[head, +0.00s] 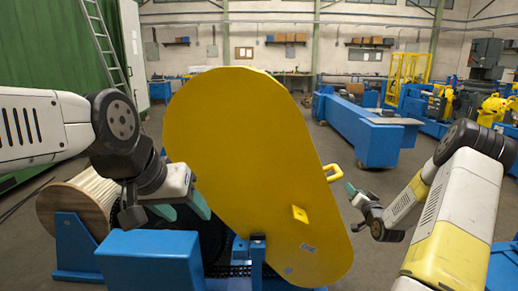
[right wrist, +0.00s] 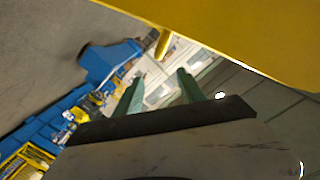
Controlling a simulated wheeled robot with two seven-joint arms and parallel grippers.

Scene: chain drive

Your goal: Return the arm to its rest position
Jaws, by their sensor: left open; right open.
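A large yellow guard plate (head: 245,150) stands tilted in front of me in the head view, with a yellow handle (head: 333,173) on its right edge. My left gripper (head: 190,207) is in front of the plate's lower left part, with teal fingers spread and nothing seen between them. My right gripper (head: 352,190) is to the right of the plate, near the handle but apart from it. In the right wrist view its two teal fingers (right wrist: 157,92) are apart and empty, and the handle (right wrist: 163,43) shows beyond them. Most of the chain drive behind the plate is hidden.
A blue housing (head: 150,258) stands below my left gripper. A wooden spool (head: 80,205) is at the left on a blue stand. A long blue machine (head: 360,130) is farther back. Open floor lies between the plate and that machine.

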